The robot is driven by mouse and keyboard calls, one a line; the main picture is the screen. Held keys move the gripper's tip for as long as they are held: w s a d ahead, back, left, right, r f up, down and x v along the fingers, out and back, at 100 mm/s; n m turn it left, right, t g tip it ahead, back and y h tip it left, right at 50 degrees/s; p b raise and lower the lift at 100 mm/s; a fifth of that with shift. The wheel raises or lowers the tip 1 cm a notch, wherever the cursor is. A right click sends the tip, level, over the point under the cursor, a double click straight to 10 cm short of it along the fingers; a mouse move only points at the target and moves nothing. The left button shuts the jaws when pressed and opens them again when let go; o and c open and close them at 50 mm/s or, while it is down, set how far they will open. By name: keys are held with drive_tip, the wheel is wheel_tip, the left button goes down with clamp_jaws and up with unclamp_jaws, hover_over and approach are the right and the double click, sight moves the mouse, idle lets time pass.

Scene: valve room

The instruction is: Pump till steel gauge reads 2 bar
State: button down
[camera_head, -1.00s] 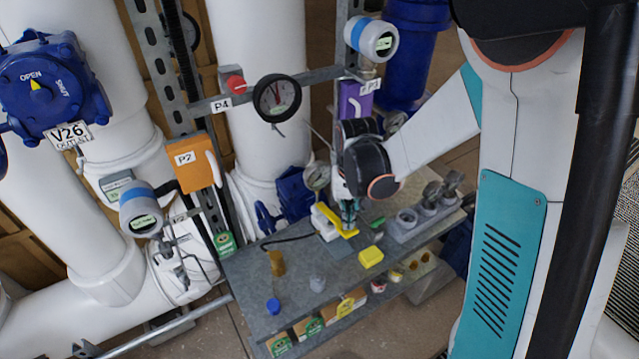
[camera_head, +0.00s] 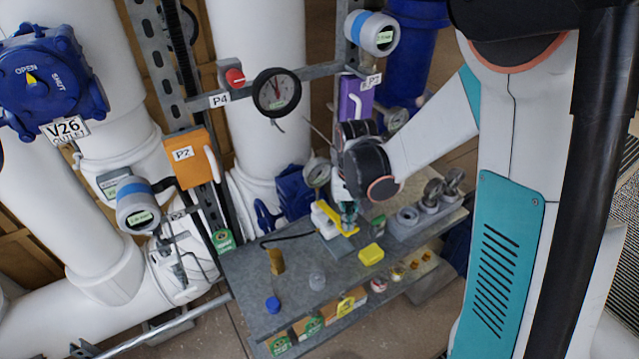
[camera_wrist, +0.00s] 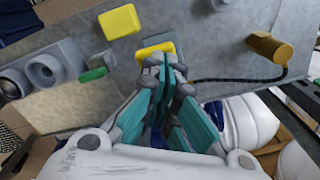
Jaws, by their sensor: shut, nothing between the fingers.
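A small hand pump with a yellow lever (camera_head: 336,221) and a white body (camera_head: 320,217) stands on the grey bench. A round, pale-faced gauge with a metal rim (camera_head: 317,173) is just behind it; its reading is too small to make out. My gripper (camera_head: 349,218) is low over the bench, right at the lever. In the wrist view its teal fingers (camera_wrist: 166,68) are closed together with nothing between them. Their tips overlap the yellow lever (camera_wrist: 153,49); I cannot tell whether they touch it. My fingers hide part of the pump.
A yellow block (camera_head: 371,254), a brass cylinder (camera_head: 276,262) with a black cable, and a blue cap (camera_head: 273,305) are on the bench (camera_head: 245,284). A grey fitting holder (camera_head: 408,218) is at right. A black-rimmed dial (camera_head: 277,93) hangs above, near a red button (camera_head: 235,77).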

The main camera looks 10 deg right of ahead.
drive_tip(key=shift+f+b, duration=1.6)
drive_tip(key=shift+f, duration=0.4)
drive_tip(key=shift+r+p, duration=1.9)
drive_tip(key=shift+r, duration=0.85)
drive_tip(key=shift+f, duration=0.1)
drive_tip(key=shift+f+b, duration=2.3)
drive_tip(key=shift+f, duration=0.2)
drive_tip(key=shift+r+p, duration=1.75)
drive_tip(key=shift+r, duration=0.8)
drive_tip(key=shift+f, duration=0.15)
